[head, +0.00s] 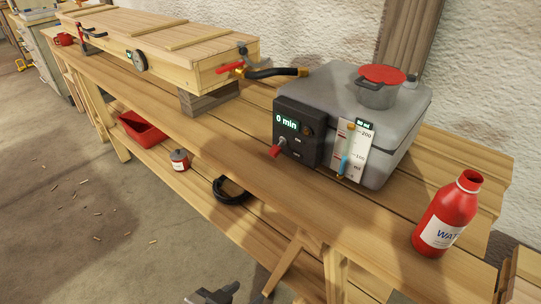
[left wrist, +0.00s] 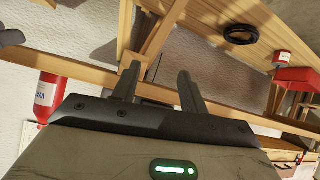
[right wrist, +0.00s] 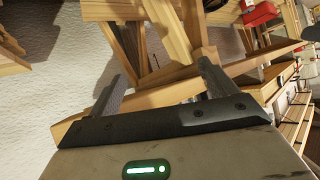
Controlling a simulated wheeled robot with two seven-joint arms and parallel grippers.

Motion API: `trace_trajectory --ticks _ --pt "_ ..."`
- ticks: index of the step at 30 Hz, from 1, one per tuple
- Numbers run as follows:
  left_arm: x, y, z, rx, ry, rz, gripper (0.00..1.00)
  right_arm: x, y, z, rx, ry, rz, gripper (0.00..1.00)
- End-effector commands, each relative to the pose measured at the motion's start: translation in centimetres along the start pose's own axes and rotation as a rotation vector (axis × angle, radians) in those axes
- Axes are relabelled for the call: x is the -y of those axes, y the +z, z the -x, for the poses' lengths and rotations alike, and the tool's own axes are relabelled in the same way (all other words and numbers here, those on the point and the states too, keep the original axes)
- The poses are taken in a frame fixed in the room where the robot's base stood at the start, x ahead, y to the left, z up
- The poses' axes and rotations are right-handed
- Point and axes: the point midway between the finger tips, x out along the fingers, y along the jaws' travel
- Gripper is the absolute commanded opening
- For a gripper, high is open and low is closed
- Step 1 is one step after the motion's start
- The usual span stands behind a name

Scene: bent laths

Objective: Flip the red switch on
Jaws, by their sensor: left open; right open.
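The red switch (head: 275,151) is a small lever on the front of a dark control box (head: 310,151), which is fixed to a grey steam box (head: 345,85) on the bench. The lever sticks out and slants down to the left. The display above it (head: 287,122) reads "0 min". My left gripper (head: 246,294) is at the bottom edge of the head view, well below and in front of the switch. In the left wrist view its jaws (left wrist: 158,75) are apart and empty. My right gripper (right wrist: 162,72) is open and empty in the right wrist view, with the switch out of that view.
A level gauge (head: 349,150) stands right of the control box. A red water bottle (head: 446,215) stands at the bench's right. A black hose (head: 275,72) runs toward the long wooden box (head: 160,45). The bench front before the switch is clear.

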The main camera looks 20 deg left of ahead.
Motion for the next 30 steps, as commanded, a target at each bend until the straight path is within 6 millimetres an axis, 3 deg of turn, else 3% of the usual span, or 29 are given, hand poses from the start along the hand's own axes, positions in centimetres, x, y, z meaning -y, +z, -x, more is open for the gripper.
trace_trajectory --ticks 2,5,9,15,22,30 --pt "1.0 -0.4 -0.8 -0.033 0.005 -0.017 0.44 -0.1 0.7 -0.5 -0.002 0.0 0.0 0.84" --pt "3.7 -2.5 -2.8 -0.14 0.021 -0.051 0.44 -0.2 1.9 -1.5 -0.016 -0.004 0.002 0.84" --pt "8.2 -8.2 -4.9 -0.339 0.065 -0.103 0.44 0.0 2.8 -2.0 -0.053 -0.017 0.002 0.84" --pt "11.7 -15.6 -4.5 -0.536 0.124 -0.151 0.44 0.1 3.3 -2.5 -0.088 -0.027 -0.002 0.84" --pt "12.1 -18.4 -4.5 -0.584 0.141 -0.154 0.44 0.2 3.0 -2.4 -0.097 -0.03 -0.004 0.84" --pt "11.3 -20.7 -8.1 -0.584 0.141 -0.155 0.44 0.2 3.3 -2.5 -0.096 -0.03 -0.004 0.84"
